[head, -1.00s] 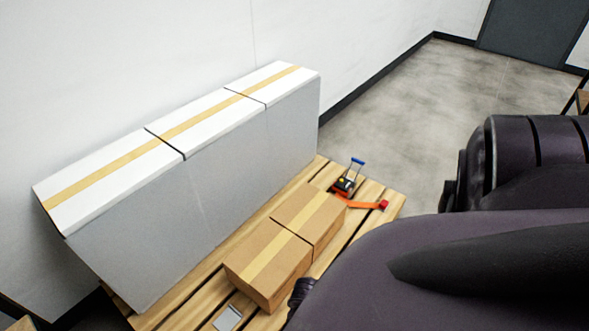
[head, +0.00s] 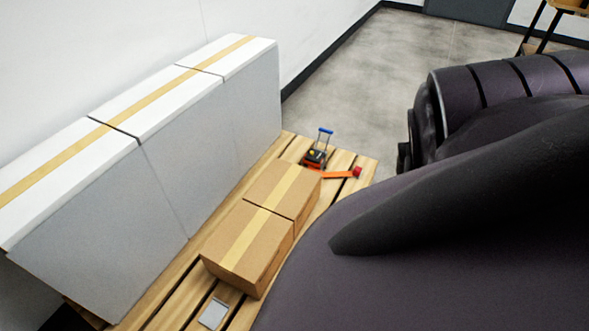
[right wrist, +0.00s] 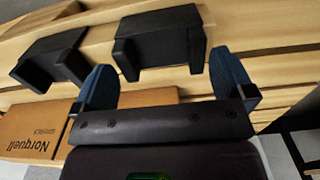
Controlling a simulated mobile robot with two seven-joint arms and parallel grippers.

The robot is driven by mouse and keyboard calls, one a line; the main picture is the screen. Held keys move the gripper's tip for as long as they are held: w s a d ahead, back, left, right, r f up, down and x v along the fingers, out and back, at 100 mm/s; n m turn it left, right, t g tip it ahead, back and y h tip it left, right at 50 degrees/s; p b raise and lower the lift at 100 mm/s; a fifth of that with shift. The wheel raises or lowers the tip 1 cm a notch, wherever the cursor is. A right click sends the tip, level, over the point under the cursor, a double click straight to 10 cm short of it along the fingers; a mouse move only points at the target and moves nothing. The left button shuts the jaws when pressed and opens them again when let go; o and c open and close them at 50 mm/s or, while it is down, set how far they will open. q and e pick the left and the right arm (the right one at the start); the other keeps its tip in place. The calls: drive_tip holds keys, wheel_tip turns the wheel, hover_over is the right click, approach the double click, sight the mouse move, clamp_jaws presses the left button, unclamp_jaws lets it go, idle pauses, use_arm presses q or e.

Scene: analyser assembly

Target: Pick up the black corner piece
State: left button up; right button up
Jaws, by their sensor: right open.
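Two black corner pieces lie on wooden slats in the right wrist view. One black corner piece (right wrist: 160,38) is at the top middle, and the other black corner piece (right wrist: 48,60) is at the upper left. My right gripper (right wrist: 165,84) is open, with its two blue fingers spread apart and nothing between them. Its fingertips point toward the top middle piece, one near each lower side of it. I cannot tell whether they touch it. The head view does not show the corner pieces. My left gripper is in neither view.
A wooden pallet (head: 181,292) carries tall white boxes (head: 190,150), brown cartons (head: 232,240), a small grey plate (head: 214,313) and an orange strap tool (head: 338,174). A brown carton marked Norquell (right wrist: 30,130) lies close left of my right gripper. Floor (head: 400,55) beyond is clear.

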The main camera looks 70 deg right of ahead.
drive_tip(key=shift+s+f, duration=0.1)
drive_tip(key=shift+f, duration=0.6)
drive_tip(key=shift+r, duration=0.1)
